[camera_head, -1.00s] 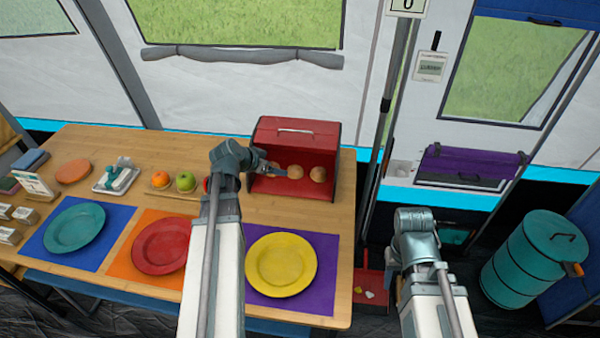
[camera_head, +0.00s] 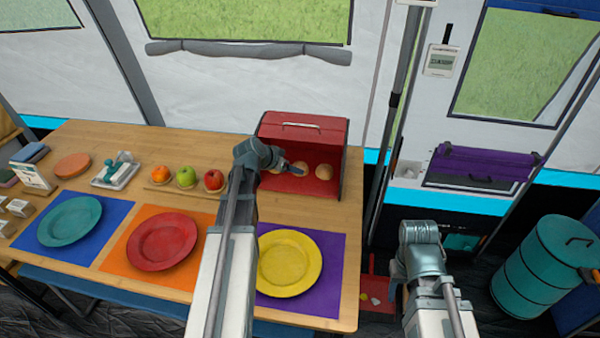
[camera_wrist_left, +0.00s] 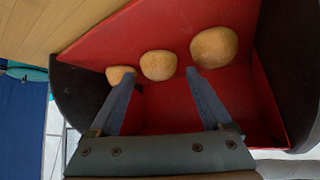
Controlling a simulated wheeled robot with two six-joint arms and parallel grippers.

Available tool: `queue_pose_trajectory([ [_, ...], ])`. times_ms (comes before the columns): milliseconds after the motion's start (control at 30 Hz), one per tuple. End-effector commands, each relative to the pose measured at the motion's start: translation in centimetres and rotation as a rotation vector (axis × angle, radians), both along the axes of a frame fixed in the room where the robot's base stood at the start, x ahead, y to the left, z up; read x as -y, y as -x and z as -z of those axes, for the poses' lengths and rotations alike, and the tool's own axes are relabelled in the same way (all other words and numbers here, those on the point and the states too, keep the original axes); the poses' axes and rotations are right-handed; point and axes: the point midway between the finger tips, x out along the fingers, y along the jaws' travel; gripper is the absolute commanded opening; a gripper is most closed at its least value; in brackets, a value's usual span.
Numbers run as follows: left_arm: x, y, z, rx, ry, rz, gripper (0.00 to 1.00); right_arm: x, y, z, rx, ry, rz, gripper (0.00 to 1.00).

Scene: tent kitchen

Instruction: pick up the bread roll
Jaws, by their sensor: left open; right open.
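Three round brown bread rolls sit in a row in an open red bread box (camera_head: 342,190). The right-hand roll (camera_head: 323,172) shows best in the head view; my left gripper (camera_head: 291,168) partly covers the others. In the left wrist view my left gripper (camera_wrist_left: 160,80) is open and empty, reaching into the box. The middle roll (camera_wrist_left: 158,65) lies ahead, between the lines of its fingertips. The small roll (camera_wrist_left: 119,73) is by the left fingertip and the large roll (camera_wrist_left: 214,47) by the right one. My right gripper (camera_head: 398,274) hangs right of the table, its fingers mostly hidden.
The wooden table (camera_head: 215,215) holds a yellow plate (camera_head: 289,263), a red plate (camera_head: 161,242) and a teal plate (camera_head: 69,221) on mats. Fruit, including a red apple (camera_head: 214,180), stands left of the box. A teal barrel (camera_head: 545,265) stands at right.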

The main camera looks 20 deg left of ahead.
Motion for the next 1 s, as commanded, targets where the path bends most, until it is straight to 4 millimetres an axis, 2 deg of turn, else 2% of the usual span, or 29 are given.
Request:
queue_pose_trajectory([
  [167, 0.2, -0.8, 1.0, 0.0, 0.001, 0.001, 0.83, 0.0, 0.0, 1.0, 0.0, 0.0, 0.0, 0.5],
  [400, 0.8, -3.1, 3.5, -0.001, 0.0, 0.001, 0.83, 0.0, 0.0, 3.5, 0.0, 0.0, 0.0, 0.5],
  [700, 1.0, -3.5, 3.5, 0.0, 0.0, 0.0, 0.83, 0.0, 0.0, 3.5, 0.0, 0.0, 0.0, 0.5],
  [1000, 1.0, -3.5, 3.5, 0.0, 0.0, 0.0, 0.29, 0.0, 0.0, 3.5, 0.0, 0.0, 0.0, 0.5],
])
